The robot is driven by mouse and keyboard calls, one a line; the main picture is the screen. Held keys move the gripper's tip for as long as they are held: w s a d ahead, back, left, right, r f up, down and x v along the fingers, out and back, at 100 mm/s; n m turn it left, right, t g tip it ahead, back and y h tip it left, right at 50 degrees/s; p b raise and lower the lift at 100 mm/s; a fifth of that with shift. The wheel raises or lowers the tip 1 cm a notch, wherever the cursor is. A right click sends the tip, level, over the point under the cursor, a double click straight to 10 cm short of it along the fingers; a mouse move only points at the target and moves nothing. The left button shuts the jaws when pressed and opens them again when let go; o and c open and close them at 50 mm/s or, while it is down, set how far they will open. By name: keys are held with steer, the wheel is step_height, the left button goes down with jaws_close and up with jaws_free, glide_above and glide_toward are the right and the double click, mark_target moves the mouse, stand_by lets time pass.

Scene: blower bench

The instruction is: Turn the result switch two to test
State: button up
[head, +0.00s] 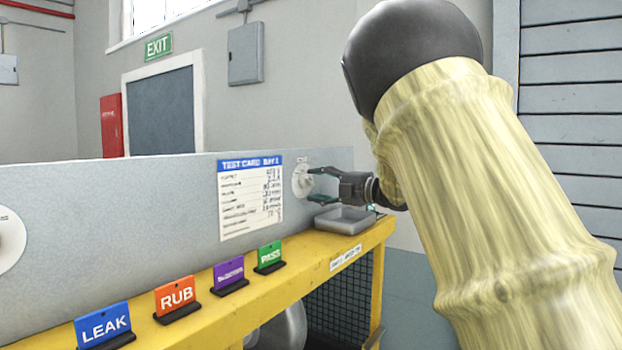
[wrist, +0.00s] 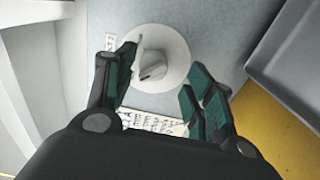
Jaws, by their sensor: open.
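A round white rotary switch (head: 301,181) is mounted on the right end of the grey panel, to the right of the test card. In the wrist view the same switch (wrist: 163,75) shows a white dial with a raised knob in its middle. My gripper (head: 313,185) is at the switch, coming from the right. In the wrist view its two fingers (wrist: 165,85) are apart, one on each side of the knob. The left finger overlaps the dial's edge; I cannot tell whether it touches. The switch's label is too small to read.
A grey tray (head: 345,220) sits on the yellow bench (head: 310,255) just below my gripper. A test card (head: 250,197) is on the panel. Another white dial (head: 8,240) is at the far left.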

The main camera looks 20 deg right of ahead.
mark_target(307, 181)
steer(key=shift+w+a+r+p, duration=0.25)
steer(key=shift+a+r, duration=0.05)
steer(key=shift+a, duration=0.15)
steer(key=shift+w+a+r+p, duration=0.2)
steer(key=shift+w+a+r, duration=0.05)
steer(key=shift+a, duration=0.15)
steer(key=shift+w+f, duration=0.3)
steer(key=shift+w, duration=0.2)
steer(key=shift+s, duration=0.15)
steer(key=shift+c, duration=0.2)
steer(key=shift+s+r, duration=0.15)
steer(key=c, duration=1)
